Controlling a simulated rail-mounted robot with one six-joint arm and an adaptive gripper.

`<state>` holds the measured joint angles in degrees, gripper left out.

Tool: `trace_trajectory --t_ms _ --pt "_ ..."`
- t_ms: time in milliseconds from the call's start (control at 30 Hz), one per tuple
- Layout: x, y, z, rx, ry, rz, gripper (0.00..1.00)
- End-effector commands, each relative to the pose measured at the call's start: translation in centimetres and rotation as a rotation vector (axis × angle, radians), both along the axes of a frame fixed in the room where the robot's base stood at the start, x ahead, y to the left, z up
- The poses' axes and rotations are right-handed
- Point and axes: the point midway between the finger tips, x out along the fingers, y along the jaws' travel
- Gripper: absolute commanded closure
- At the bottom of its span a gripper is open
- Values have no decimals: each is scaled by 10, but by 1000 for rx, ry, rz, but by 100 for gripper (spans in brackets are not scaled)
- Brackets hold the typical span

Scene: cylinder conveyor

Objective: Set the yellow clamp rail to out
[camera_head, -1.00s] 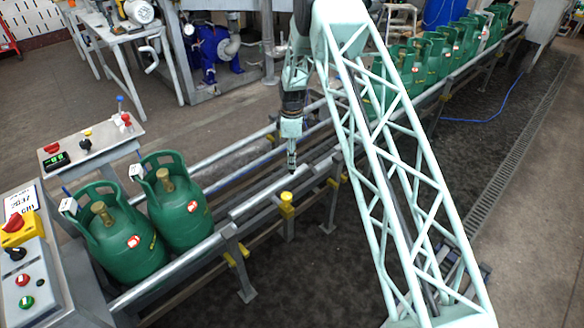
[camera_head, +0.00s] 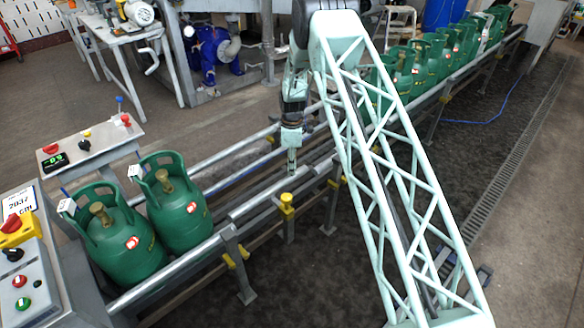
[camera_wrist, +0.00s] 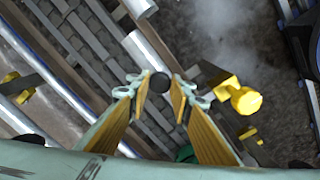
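The yellow clamp (camera_head: 287,200) sits on a post below the near guard rail (camera_head: 262,192) of the conveyor. A yellow knob on a dark bracket (camera_wrist: 245,99) shows in the wrist view, right of my fingers. My gripper (camera_head: 292,168) points down at the rail, above and slightly behind the clamp. In the wrist view my gripper (camera_wrist: 161,86) is open, its two orange-padded fingers apart. A dark round end (camera_wrist: 158,82) lies between the fingertips; I cannot tell whether they touch it. The clamp's setting cannot be read.
Two green gas cylinders (camera_head: 178,205) stand on the conveyor at the left, beside a control box (camera_head: 25,275). More green cylinders (camera_head: 440,55) line the conveyor at the back right. Another yellow clamp (camera_head: 235,258) is at the front left post. The floor at front is clear.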

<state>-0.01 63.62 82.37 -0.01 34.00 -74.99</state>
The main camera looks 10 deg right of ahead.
Motion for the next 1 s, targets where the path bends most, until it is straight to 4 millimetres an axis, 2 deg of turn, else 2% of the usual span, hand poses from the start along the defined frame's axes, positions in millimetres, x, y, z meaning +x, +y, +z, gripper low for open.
trace_trajectory --t_ms 33,200,400,800,1000 --pt "0 0 0 0 0 0 85" --pt "0 0 0 0 0 0 99" --pt "-6 -3 0 1 2 -1 99" --pt "-43 -25 0 0 3 0 99" --pt "-47 -27 -1 0 4 0 99"
